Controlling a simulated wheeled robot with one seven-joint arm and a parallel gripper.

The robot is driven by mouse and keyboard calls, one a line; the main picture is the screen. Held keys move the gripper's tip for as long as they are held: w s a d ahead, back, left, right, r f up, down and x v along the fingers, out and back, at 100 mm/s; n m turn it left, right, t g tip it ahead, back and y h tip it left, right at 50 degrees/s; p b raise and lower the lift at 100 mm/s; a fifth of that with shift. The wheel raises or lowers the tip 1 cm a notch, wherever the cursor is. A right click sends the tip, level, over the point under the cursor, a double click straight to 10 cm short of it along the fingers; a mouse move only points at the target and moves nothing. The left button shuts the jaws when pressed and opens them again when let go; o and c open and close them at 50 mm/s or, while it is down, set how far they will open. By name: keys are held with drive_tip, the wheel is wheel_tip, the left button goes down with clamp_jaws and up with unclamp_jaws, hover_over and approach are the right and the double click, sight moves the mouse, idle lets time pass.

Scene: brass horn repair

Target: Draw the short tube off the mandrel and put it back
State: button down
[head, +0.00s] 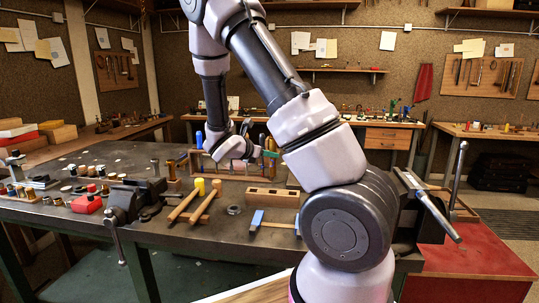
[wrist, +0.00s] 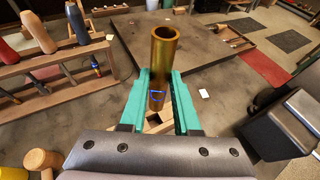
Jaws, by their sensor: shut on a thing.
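My gripper (wrist: 160,76) has its two green fingers shut on a short brass tube (wrist: 166,46), one on each side. The tube has an open, hollow upper end and a small blue mark low on its side. In the head view my gripper (head: 269,154) is small and partly hidden, over the back of the dark bench. A bare steel rod (head: 433,207), possibly the mandrel, slants out at the right bench edge; no tube shows on it.
A wooden rack (wrist: 62,82) with coloured tool handles stands left of my gripper. A vertical rod (head: 456,175) stands at right.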

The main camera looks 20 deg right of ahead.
sight(271, 169)
drive_tip(key=shift+f, duration=2.85)
drive_tip(key=shift+f, duration=2.45)
drive_tip(key=c, duration=0.6)
unclamp_jaws()
drive_tip(key=shift+o, duration=0.2)
drive_tip(key=v, duration=1)
drive_tip(key=shift+s+a, duration=0.15)
drive_tip(key=shift+a, duration=0.2)
drive_tip(key=shift+r, duration=0.1)
